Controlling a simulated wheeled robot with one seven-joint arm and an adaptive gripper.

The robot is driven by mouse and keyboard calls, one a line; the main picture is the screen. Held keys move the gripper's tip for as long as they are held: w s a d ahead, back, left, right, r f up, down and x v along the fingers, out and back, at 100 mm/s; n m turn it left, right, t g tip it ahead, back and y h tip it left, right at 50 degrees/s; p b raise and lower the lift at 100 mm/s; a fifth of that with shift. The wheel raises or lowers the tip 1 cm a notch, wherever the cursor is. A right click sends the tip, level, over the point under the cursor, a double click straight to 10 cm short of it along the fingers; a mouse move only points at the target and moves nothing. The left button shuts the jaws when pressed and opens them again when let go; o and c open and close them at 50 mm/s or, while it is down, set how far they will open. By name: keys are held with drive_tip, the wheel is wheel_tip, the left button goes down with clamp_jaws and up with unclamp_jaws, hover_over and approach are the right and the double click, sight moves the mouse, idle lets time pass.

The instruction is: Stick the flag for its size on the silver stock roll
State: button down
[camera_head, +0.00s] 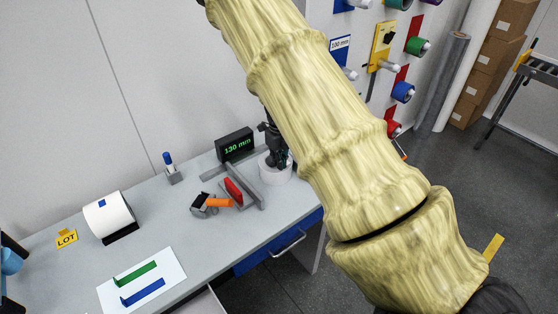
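A pale, silvery-white roll (274,171) sits on the table at the measuring fixture (250,190); I take it for the silver stock roll. The display (235,145) behind the fixture reads "130 mm" in green. My gripper (275,157) is small and dark, directly over the roll and overlapping it. My sleeved arm hides part of this area, and I cannot tell whether the fingers are open or touch the roll. A green flag (135,274) and a blue flag (143,292) lie on a white sheet (172,266) at the front left.
A white roll (108,216) with a blue mark rests on a dark cradle by a yellow LOT card (66,238). An orange-and-black tool (211,202) lies near the fixture. A blue-topped item (171,168) stands behind. Coloured rolls hang on wall pegs beside a "100 mm" sign (340,43).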

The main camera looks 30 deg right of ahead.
drive_tip(key=shift+f+b, duration=0.3)
drive_tip(key=shift+f, duration=0.7)
idle(0.3)
drive_tip(key=c, duration=1.6)
unclamp_jaws()
drive_tip(key=shift+o, duration=0.2)
wheel_tip(320, 180, up, 12)
